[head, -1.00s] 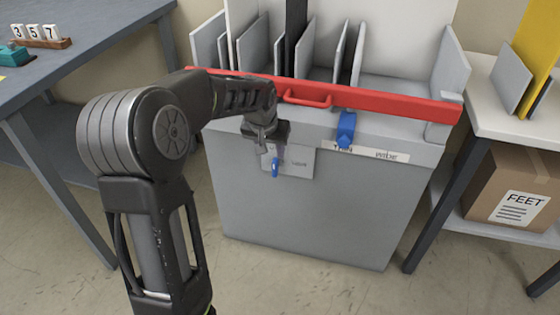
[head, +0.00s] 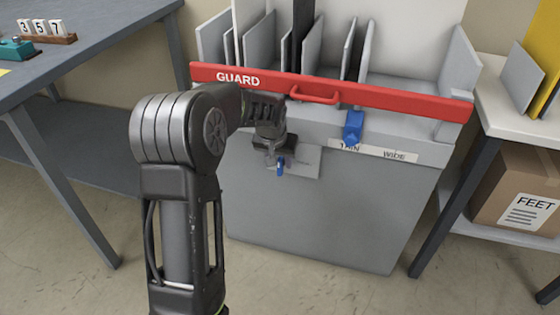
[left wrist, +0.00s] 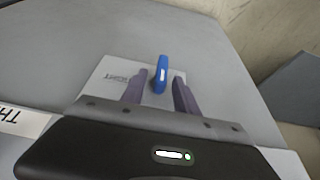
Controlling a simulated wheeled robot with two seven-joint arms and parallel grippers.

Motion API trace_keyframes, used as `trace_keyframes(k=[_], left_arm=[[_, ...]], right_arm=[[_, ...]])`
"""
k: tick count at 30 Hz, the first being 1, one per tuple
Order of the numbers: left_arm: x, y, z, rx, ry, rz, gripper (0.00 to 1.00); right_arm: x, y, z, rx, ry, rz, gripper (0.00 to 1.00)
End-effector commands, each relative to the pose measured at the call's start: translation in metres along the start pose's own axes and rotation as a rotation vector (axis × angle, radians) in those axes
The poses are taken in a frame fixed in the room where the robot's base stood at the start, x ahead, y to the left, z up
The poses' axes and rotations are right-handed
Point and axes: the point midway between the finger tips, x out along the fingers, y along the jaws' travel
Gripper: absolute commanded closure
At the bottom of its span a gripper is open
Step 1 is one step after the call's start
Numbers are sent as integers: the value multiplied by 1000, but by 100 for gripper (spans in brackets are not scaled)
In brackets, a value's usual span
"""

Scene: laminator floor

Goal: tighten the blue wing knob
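The blue wing knob (head: 281,168) sits on a pale plate (head: 306,162) on the grey front of the machine, below the red guard bar. It also shows in the left wrist view (left wrist: 161,74), upright, with a white mark on its face. My left gripper (head: 278,160) is at the knob. In the left wrist view its two fingers (left wrist: 158,92) stand apart, one on each side of the knob, with a gap on both sides. The lettering on the plate is partly hidden. My right gripper is in none of the frames.
A red bar marked GUARD (head: 370,98) with a handle crosses the machine's top front. A blue lever (head: 353,128) stands right of the knob above a THIN/WIDE label (head: 395,154). Tables flank the machine; a FEET box (head: 520,190) sits at the right.

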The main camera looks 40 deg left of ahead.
Motion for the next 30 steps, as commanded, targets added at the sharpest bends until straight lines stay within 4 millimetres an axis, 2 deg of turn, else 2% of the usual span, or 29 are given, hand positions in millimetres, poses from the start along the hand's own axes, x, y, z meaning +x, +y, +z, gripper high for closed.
trace_keyframes(k=[3, 16, 30], left_arm=[[0, 0, 0, 0, 0, 0, 64], [0, 0, 0, 0, 0, 0, 100], [-1, 1, 0, 4, -1, -5, 100]], right_arm=[[0, 0, 0, 0, 0, 0, 64], [0, 0, 0, -1, 0, 0, 64], [-1, -1, 0, -1, -1, 0, 64]])
